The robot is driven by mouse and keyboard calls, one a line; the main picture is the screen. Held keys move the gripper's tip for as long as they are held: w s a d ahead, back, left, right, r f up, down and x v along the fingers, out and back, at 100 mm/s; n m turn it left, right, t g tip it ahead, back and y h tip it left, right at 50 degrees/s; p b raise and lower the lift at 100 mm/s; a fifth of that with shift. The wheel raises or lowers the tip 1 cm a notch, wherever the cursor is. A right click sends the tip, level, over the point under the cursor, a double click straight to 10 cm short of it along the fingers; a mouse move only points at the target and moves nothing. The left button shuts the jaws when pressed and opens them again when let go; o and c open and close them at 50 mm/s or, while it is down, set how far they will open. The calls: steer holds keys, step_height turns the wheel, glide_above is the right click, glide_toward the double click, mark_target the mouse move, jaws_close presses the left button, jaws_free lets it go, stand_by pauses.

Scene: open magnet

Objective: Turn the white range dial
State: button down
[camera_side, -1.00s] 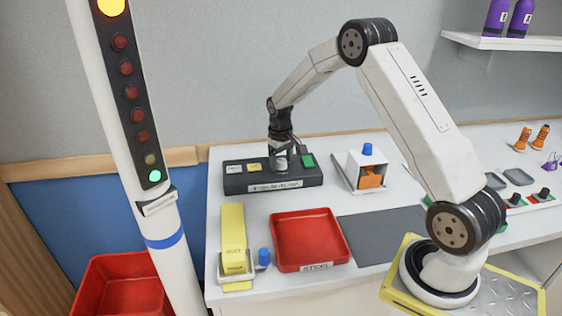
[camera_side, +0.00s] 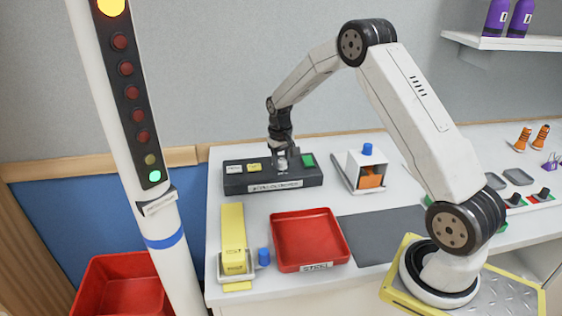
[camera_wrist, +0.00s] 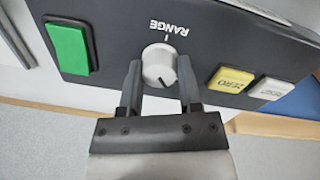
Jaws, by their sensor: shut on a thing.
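The white range dial (camera_wrist: 159,66) sits on the dark control box (camera_side: 262,187), below the word RANGE, which appears upside down in the wrist view. A dark pointer line marks the dial's face. My gripper (camera_wrist: 160,78) is shut on the dial, one dark finger on each side of it. In the side view my gripper (camera_side: 280,160) reaches down onto the top of the box, and the dial shows only in part between the fingers.
On the box are a green button (camera_wrist: 68,48), a yellow ZERO button (camera_wrist: 229,79) and a white button (camera_wrist: 272,88). A white holder with a blue knob (camera_side: 367,149) stands to the right. A red STEEL tray (camera_side: 309,238) and a yellow block (camera_side: 233,240) lie in front.

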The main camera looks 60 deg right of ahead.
mark_target(280, 160)
steer(key=m, duration=0.4)
steer(key=shift+m, duration=1.7)
steer(key=shift+c, duration=1.4)
jaws_free()
steer(key=shift+r, duration=0.15)
steer(key=shift+w+r, duration=0.15)
steer(key=shift+r, duration=3.65)
